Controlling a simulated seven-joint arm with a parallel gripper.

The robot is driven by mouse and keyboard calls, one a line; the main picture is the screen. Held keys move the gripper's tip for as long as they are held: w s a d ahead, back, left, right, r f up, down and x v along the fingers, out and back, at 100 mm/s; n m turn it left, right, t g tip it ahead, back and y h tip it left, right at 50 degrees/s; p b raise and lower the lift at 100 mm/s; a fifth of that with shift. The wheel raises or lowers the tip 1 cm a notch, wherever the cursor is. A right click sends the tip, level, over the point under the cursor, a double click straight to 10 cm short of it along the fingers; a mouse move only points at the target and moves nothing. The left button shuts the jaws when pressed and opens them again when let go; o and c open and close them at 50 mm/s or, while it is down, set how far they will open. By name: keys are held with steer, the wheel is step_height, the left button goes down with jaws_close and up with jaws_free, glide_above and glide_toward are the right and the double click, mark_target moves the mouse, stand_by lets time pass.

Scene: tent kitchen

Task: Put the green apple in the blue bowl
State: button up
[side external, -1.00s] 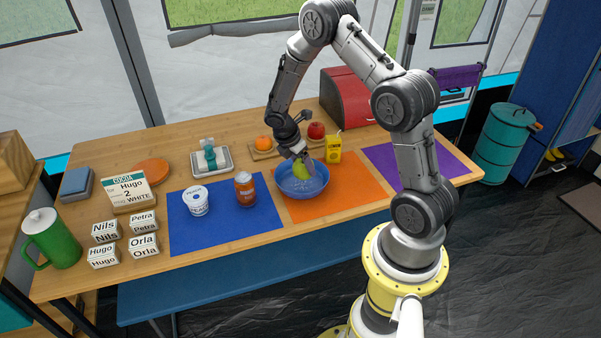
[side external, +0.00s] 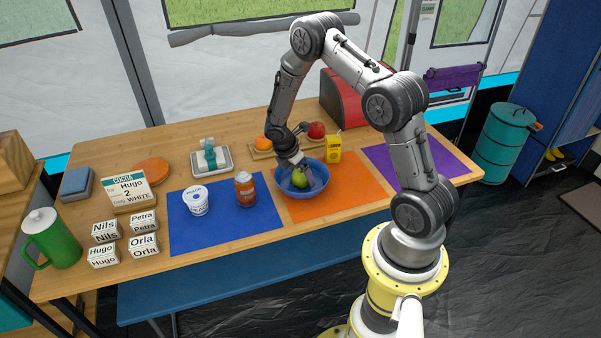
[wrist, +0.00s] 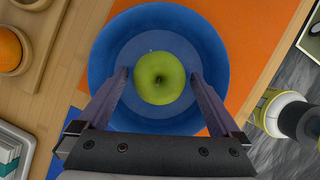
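The green apple (side external: 299,180) is inside the blue bowl (side external: 288,197) in the side view. In the wrist view the apple (wrist: 160,78) lies near the middle of the blue bowl (wrist: 210,45), seen from above. My gripper (wrist: 159,75) reaches down into the bowl with one finger on each side of the apple. A narrow gap shows between each finger and the apple, so the gripper is open around it. In the side view my gripper (side external: 303,180) partly hides the apple and the bowl's inside.
The bowl stands on an orange mat (side external: 350,200). A wooden tray (side external: 262,154) holds an orange (side external: 263,143) and a red apple (side external: 316,130) behind the bowl.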

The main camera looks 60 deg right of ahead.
steer(key=s+a+r+m+t, duration=0.15)
steer(key=a+r, duration=0.25)
steer(key=r, duration=0.5)
steer(key=s+a+r+m+t+y, duration=0.1)
steer(key=a+r+m, duration=0.1)
steer(key=a+r, duration=0.45)
steer(key=s+a+r+m+t, duration=0.1)
steer(key=a+r+m, duration=0.15)
steer(key=r, duration=0.75)
steer(key=s+a+r+m+t+y, duration=0.1)
steer(key=s+a+r+m+t, duration=0.1)
steer(key=s+a, duration=0.3)
steer(key=s+a+r+m+t+y, duration=0.2)
steer(key=s+a+r+m, duration=0.2)
steer(key=s, duration=0.6)
steer(key=shift+a+r+m, duration=0.15)
steer(key=shift+a+m, duration=0.55)
steer(key=shift+a, duration=0.4)
